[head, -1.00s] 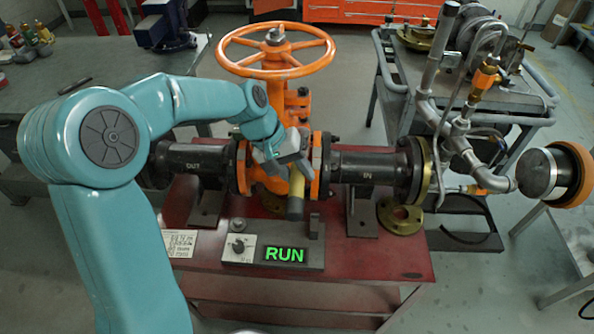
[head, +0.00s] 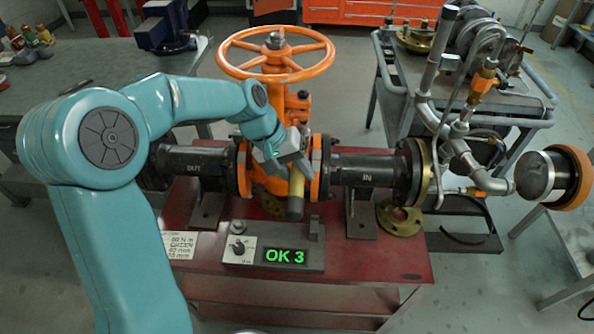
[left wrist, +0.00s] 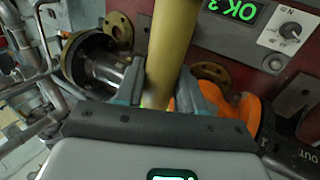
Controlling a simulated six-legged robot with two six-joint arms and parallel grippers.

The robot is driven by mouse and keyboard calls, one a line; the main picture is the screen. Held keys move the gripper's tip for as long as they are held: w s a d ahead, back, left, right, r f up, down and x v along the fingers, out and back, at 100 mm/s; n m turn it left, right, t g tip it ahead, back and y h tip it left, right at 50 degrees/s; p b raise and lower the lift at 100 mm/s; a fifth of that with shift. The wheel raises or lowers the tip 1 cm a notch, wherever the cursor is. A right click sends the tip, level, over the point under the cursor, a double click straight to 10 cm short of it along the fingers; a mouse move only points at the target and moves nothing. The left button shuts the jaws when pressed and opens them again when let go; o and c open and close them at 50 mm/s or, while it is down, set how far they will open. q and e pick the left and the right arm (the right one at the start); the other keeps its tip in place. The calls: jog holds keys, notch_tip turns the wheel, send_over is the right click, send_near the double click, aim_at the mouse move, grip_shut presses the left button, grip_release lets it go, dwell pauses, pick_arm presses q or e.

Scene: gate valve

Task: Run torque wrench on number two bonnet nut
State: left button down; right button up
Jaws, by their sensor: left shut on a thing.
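The orange gate valve (head: 270,185) sits between two black flanged pipes marked OUT and IN, with its orange handwheel (head: 276,52) on top. My left gripper (head: 296,168) is at the front of the valve body. It is shut on the yellow-brown torque wrench (head: 296,196), which hangs down from the jaws. In the left wrist view the wrench (left wrist: 170,45) lies between the two fingers (left wrist: 165,90). The display (head: 286,256) on the grey box reads OK 3 in green. The bonnet nuts and the wrench's working end are hidden by my gripper. My right gripper is not in view.
The red bench (head: 380,270) carries the valve, a brass flange (head: 400,220) and a label card (head: 180,245). A dial (head: 238,246) is beside the display. A grey cart (head: 500,120) with piping stands at the right.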

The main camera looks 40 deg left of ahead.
pick_arm(q)
jog(key=shift+r+p, duration=1.2)
jog(key=shift+r, duration=0.65)
jog(key=shift+f, duration=0.1)
